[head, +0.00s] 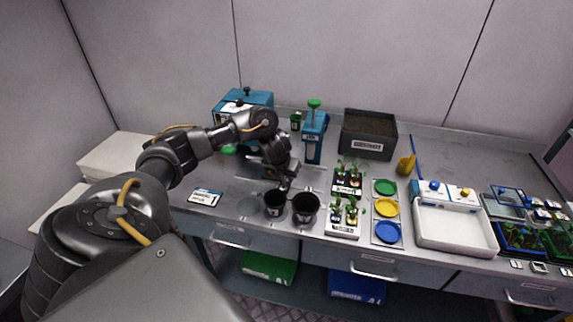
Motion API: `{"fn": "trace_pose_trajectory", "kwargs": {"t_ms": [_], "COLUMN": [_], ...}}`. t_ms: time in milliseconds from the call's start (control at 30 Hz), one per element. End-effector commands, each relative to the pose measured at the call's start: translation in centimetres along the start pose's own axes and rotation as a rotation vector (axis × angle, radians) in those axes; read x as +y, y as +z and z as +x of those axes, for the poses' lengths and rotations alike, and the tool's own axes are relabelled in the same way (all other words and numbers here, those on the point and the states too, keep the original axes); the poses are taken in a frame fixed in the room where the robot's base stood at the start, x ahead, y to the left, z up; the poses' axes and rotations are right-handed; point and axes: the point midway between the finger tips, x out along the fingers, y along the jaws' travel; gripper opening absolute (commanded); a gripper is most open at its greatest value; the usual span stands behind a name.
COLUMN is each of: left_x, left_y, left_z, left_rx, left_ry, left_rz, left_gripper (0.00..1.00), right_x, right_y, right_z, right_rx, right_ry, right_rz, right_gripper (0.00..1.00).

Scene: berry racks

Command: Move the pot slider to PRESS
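My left arm reaches in from the left over the bench, and its gripper (284,186) points down just behind two black pots. The gripper's fingers are small and dark here, so I cannot tell whether they are open or shut, or whether they touch anything. The left pot (274,204) and the right pot (305,208) stand side by side at the bench's front. A blue press (313,145) with a green knob stands behind and to the right of the gripper. A grey metal plate (311,180) lies between press and pots; the slider itself is not clearly distinguishable. My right gripper is not in view.
A dark substrate box (367,136) stands right of the press. Seedling trays (343,230), coloured round dishes (385,208) and a white basin (455,228) fill the right side. A blue machine (229,106) stands behind my arm. A labelled card (205,197) lies at left.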

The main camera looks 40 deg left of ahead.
Motion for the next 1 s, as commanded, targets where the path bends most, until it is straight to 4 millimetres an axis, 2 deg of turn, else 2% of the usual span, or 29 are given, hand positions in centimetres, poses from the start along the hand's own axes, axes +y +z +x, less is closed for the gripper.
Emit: {"fn": "trace_pose_trajectory", "kwargs": {"t_ms": [33,100,367,467,600,800,1000], "left_x": [-0.1,-0.1,-0.1,-0.1,0.0,0.0,-0.1], "left_y": [0.0,0.0,0.0,0.1,0.2,0.5,0.3], "left_z": [0.0,0.0,0.0,-0.7,-3.1,-7.6,-10.1], "left_rx": [0.0,0.0,0.001,-0.001,-0.004,-0.005,-0.002], "left_ry": [-0.001,-0.001,-0.001,-0.003,-0.002,0.0,-0.001], "left_rz": [0.0,0.0,0.0,0.002,0.002,0.003,0.002], "left_gripper": [0.31,0.37,0.37,0.37,0.37,0.37,0.37], "right_x": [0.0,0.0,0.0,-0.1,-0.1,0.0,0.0], "right_y": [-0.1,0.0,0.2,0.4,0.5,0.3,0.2], "right_z": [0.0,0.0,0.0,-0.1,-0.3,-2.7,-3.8], "right_rx": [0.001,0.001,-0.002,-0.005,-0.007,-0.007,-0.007], "right_ry": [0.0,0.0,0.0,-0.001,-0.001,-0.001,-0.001], "right_rz": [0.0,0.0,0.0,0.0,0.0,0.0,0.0], "right_gripper": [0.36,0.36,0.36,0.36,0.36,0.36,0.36]}}
